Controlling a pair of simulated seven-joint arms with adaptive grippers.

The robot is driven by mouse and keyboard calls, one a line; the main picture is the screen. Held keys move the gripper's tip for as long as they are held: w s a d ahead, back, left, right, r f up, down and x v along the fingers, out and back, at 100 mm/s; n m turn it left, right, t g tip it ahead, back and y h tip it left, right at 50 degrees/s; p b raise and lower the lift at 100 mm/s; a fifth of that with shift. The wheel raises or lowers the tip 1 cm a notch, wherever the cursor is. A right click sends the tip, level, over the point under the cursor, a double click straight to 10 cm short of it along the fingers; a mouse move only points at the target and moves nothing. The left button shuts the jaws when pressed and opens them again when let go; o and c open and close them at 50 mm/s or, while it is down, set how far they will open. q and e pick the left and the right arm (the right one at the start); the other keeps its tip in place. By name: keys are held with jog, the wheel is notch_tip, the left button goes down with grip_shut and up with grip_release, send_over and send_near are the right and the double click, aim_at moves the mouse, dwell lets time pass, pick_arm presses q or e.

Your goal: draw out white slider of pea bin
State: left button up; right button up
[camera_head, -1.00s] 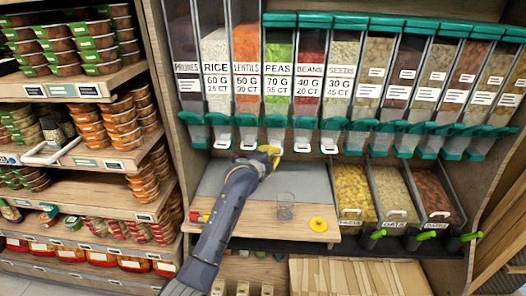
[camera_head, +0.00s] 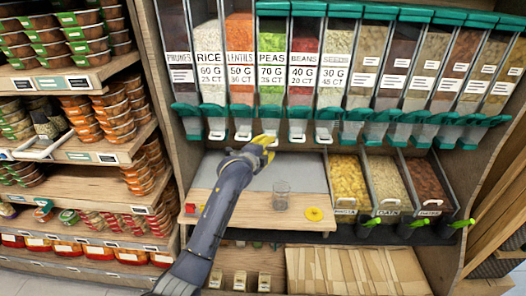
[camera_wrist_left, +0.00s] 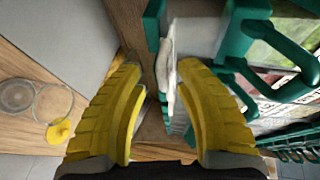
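The pea bin (camera_head: 272,75) is the clear dispenser with green contents and the PEAS label, in the upper middle of the head view. Its white slider is largely hidden there behind my left gripper (camera_head: 264,142), which is at the bin's lower outlet. In the left wrist view, my left gripper (camera_wrist_left: 160,85) has its yellow fingers spread apart. A white slider (camera_wrist_left: 170,65) stands beyond and between the fingertips, beside teal bin parts; I cannot tell whether a finger touches it. My right gripper is not in view.
White sliders of the lentil bin (camera_head: 242,137) and bean bin (camera_head: 297,138) flank the spot closely. A glass (camera_head: 281,195) and a yellow disc (camera_head: 313,213) are on the wooden shelf (camera_head: 240,215) below. Open food bins (camera_head: 348,182) stand to the right.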

pick_arm(q)
jog(key=v, duration=1.2)
jog(key=shift+d, duration=0.1)
